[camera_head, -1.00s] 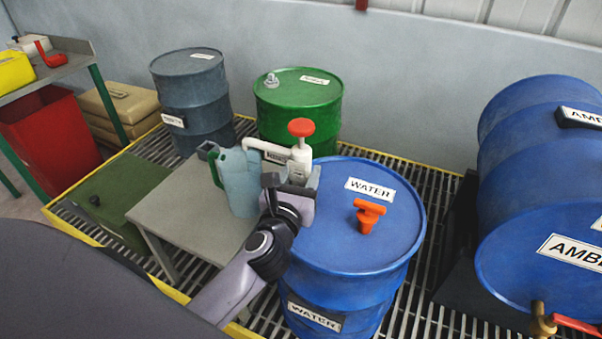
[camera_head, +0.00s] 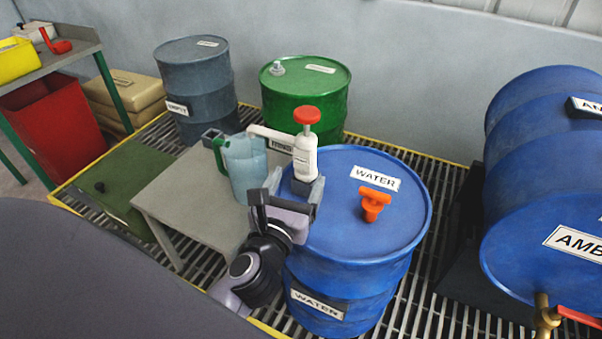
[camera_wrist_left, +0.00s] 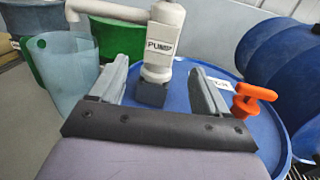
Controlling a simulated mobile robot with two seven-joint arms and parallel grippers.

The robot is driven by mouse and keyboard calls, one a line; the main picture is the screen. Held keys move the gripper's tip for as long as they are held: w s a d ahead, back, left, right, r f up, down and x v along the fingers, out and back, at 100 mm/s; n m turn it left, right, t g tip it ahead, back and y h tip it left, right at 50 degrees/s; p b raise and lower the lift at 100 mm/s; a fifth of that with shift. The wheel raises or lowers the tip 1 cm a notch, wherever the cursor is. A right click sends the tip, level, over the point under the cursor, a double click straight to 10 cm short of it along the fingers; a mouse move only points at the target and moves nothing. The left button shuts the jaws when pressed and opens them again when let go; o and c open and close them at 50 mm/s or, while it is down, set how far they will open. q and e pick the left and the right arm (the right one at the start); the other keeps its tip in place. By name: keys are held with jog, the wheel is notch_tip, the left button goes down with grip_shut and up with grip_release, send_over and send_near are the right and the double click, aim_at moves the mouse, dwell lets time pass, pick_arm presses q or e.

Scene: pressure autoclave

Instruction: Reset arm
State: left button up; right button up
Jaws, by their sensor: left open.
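My left gripper (camera_head: 293,183) is open at the near left edge of the blue water drum (camera_head: 335,230). A white pump with a red knob (camera_head: 304,150) stands on the drum's top. In the left wrist view the pump (camera_wrist_left: 160,45) shows between and beyond my two open fingers (camera_wrist_left: 160,85), with no finger seen closed on it. A translucent jug with a green handle (camera_head: 246,167) stands on the grey table beside the drum, under the pump's spout; it also shows in the left wrist view (camera_wrist_left: 65,75). My right gripper is not in view.
An orange cap (camera_head: 374,203) sits on the water drum's top. A green drum (camera_head: 310,100) and a grey drum (camera_head: 200,90) stand behind. A blue drum (camera_head: 545,160) lies on its side at right. The low grey table (camera_head: 180,195) has bare room at its front.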

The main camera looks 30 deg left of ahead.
pick_arm(q)
jog(key=shift+s+d, duration=0.1)
jog(key=shift+s, duration=0.25)
dwell(0.3)
